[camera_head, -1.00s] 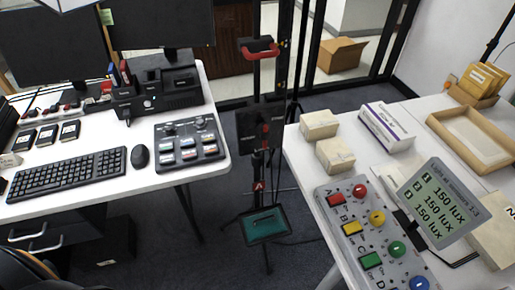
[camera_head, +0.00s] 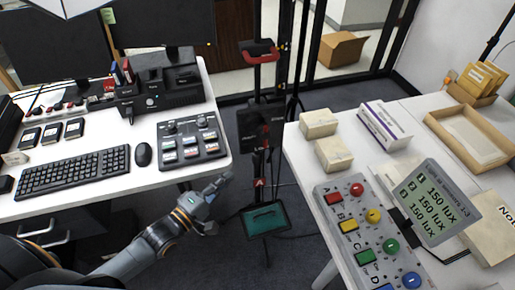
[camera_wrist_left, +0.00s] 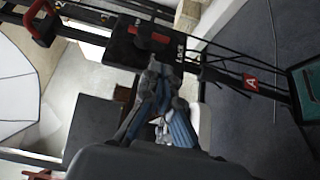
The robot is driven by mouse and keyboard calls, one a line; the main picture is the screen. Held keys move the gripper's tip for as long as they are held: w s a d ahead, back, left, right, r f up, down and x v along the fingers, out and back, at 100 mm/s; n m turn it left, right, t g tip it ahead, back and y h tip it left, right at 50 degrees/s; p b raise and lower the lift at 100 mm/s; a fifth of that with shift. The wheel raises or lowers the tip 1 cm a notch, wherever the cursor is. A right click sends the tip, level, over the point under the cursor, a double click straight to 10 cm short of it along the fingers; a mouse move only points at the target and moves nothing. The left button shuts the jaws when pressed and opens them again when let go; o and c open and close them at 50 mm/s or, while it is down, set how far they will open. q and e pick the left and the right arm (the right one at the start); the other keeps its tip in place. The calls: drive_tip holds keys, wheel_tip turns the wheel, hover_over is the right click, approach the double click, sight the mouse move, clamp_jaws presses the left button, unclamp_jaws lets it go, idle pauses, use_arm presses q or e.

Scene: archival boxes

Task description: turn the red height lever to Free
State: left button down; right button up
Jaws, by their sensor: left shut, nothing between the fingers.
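A dark upright stand rises between the two tables. A black box (camera_head: 250,124) sits partway up it. A small red lever (camera_head: 266,129) is on the box; it also shows in the left wrist view (camera_wrist_left: 150,36). I cannot read its setting. A larger red handle (camera_head: 260,57) is higher on the stand. My left gripper (camera_head: 226,179) is below and left of the box, apart from the lever. In the left wrist view its fingers (camera_wrist_left: 160,72) are together and empty, close to the box in the picture. My right gripper is not in view.
The left table (camera_head: 95,183) holds a keyboard (camera_head: 72,171) and a button panel (camera_head: 190,139); its edge is close to my left gripper. The right table (camera_head: 300,160) holds a panel of coloured buttons (camera_head: 340,205) and boxes. A green tray (camera_head: 265,218) is low on the stand.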

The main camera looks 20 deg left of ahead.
sight(264, 144)
use_arm(q)
drive_tip(key=shift+w, duration=0.1)
drive_tip(key=p+x, duration=0.2)
drive_tip(key=x, duration=1.1)
drive_tip(key=shift+w+d, duration=0.15)
drive_tip(key=shift+w, duration=0.25)
